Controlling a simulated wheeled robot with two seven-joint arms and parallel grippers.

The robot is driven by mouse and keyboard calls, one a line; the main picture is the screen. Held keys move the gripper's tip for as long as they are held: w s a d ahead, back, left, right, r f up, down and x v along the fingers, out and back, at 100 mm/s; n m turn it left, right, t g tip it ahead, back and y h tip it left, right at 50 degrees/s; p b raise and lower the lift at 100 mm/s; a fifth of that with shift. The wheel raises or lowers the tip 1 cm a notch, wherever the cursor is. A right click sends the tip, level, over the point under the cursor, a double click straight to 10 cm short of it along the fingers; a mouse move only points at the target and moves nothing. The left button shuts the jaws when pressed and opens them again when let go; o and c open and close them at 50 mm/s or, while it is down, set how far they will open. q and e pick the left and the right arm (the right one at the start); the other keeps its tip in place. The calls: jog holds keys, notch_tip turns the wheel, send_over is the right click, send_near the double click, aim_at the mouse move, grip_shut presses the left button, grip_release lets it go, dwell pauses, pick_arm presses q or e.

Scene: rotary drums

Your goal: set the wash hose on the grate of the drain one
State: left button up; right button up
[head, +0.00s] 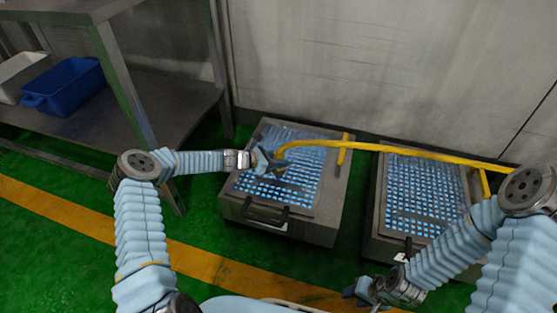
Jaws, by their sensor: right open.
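A long yellow hose-like piece (420,152), which I take for the wash hose, runs from above the left grated box to behind my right arm. Its left end bends down beside my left gripper (272,163). Short yellow pieces stick out near its middle and right end. My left gripper is over the grate (310,160) of the left box, at that bent end; whether its fingers close on it is unclear. The right box has a similar grate (425,190). No label tells which is drain one. My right gripper (366,292) is open and empty, low in front of the right box.
A metal shelf (150,108) at the left holds a blue bin (66,88) and a pale bin (22,75). A grey wall (380,70) stands behind the boxes. Green floor with a yellow stripe (200,262) lies in front. A narrow gap separates the boxes.

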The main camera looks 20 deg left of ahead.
pick_arm(q)
jog(key=o, duration=0.4)
jog(key=p+v, duration=0.1)
jog(key=v, duration=1.1)
jog(key=s+d+f+m+g, duration=0.2)
jog(key=s+d+f+m, duration=0.1)
jog(key=s+d, duration=0.1)
jog(key=s+d+f+m+g+y, duration=0.1)
jog(key=s+d+f+m+g, duration=0.1)
jog(key=s+d+f+m, duration=0.1)
jog(key=s+d+f+m+g+y, duration=0.1)
jog(key=s+d+f+m+g, duration=0.1)
jog(key=s+d, duration=0.4)
jog(key=shift+s+d+f+m, duration=0.15)
jog(key=shift+f+m, duration=0.5)
jog(key=shift+m, duration=0.55)
jog(key=s+m+y, duration=0.1)
jog(key=s+m, duration=0.3)
jog(key=s, duration=0.1)
jog(key=s+d+f+m+g+y, duration=0.1)
jog(key=s+m, duration=0.4)
jog(key=s, duration=0.1)
jog(key=s+f+m+y, duration=0.1)
jog(key=s+m, duration=0.4)
jog(key=s, duration=0.1)
jog(key=shift+s+d+g+y, duration=0.1)
jog(key=shift+d+g+y, duration=0.3)
jog(key=shift+r+p, duration=0.1)
jog(key=shift+p, duration=0.2)
